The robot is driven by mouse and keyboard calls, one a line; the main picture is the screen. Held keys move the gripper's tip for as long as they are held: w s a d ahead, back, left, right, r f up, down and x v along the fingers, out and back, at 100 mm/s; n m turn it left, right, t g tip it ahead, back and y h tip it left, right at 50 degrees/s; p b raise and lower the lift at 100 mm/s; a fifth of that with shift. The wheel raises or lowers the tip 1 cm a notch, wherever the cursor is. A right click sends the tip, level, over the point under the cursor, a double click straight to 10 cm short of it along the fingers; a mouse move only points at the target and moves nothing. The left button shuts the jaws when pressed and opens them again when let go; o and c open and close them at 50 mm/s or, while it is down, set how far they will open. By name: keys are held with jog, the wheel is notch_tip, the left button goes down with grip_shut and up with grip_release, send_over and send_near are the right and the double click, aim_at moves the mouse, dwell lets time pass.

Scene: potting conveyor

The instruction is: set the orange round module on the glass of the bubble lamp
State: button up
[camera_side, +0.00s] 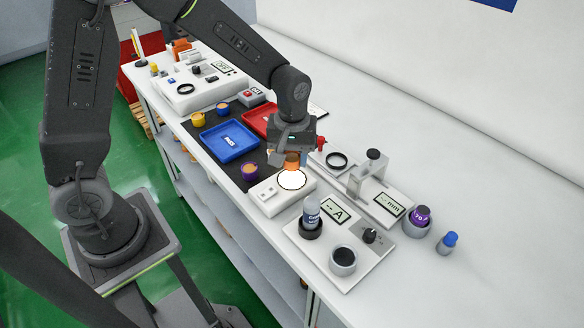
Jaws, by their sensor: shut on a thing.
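The orange round module (292,162) is in the jaws of my gripper (291,154). My gripper points down and is shut on it. The bubble lamp (264,202) is a low white box with a round, brightly lit glass (292,179). The module is right above the far part of the glass in this view. I cannot tell whether its underside touches the glass or hangs just above it. My gripper hides the top of the module.
A purple-and-orange round module (250,170) stands left of the lamp, near a blue tray (229,142) and a red tray (258,122). A meter board (322,262) with a bottle (312,212) stands in front. A gauge stand (368,178) is to the right.

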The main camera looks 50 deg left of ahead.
aim_at(292, 178)
jog(key=shift+f, duration=1.9)
jog(key=shift+f, duration=0.15)
jog(key=o, duration=0.9)
notch_tip(292, 178, up, 12)
jog(key=shift+r, duration=0.2)
jog(key=s+a+r+m+t, duration=0.1)
jog(key=s+r+m+t, duration=0.1)
jog(key=s, duration=0.3)
jog(key=s+a+r+m+t, duration=0.1)
jog(key=s+r+m, duration=0.3)
jog(key=s, duration=0.2)
jog(key=s+r+m+t, duration=0.2)
jog(key=s+r+m, duration=0.1)
jog(key=s, duration=0.3)
jog(key=shift+s+a+t, duration=0.1)
jog(key=shift+a+t, duration=0.2)
jog(key=shift+a, duration=0.1)
